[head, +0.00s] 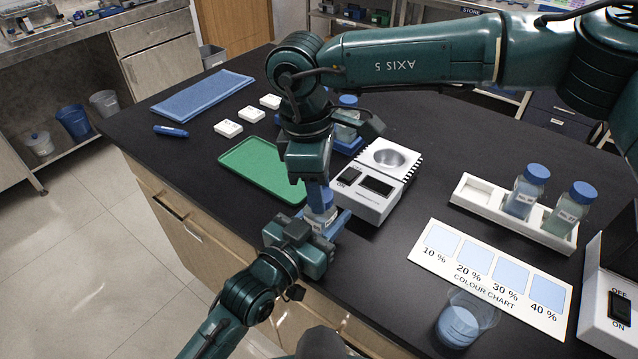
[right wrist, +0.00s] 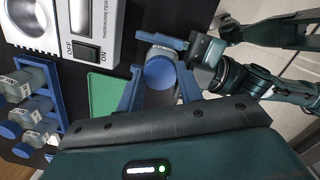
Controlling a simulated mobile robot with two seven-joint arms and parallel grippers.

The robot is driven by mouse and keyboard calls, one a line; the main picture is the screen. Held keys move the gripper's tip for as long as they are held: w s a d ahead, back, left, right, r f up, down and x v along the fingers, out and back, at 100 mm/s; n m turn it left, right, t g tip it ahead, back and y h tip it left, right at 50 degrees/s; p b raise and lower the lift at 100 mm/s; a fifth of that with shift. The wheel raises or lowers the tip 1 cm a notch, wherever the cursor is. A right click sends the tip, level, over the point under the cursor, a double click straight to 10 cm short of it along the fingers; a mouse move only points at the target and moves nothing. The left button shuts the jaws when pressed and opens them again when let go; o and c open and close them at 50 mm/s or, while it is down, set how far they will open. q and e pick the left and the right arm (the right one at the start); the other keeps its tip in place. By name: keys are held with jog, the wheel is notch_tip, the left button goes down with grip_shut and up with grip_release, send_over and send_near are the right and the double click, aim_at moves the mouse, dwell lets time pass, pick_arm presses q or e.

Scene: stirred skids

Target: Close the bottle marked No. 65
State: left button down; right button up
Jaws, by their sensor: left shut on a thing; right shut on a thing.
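A small clear bottle (head: 319,222) with a white label stands upright at the table's front edge; its number is too small and covered to read surely. My left gripper (head: 326,228) is shut around its body from the front. A blue cap (head: 318,196) is on top of the bottle. My right gripper (head: 316,188) points down from above and is shut on the cap. In the right wrist view the cap (right wrist: 160,72) sits over the bottle, between my right gripper's blue fingers (right wrist: 160,88). Whether the cap is seated tightly cannot be told.
A white rack (head: 478,196) holds two capped bottles. A blue rack (right wrist: 50,135) holds several more.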

jog(key=o, duration=1)
jog(key=shift+c, duration=0.2)
jog(key=shift+r, duration=2.3)
jog(key=shift+c, duration=0.5)
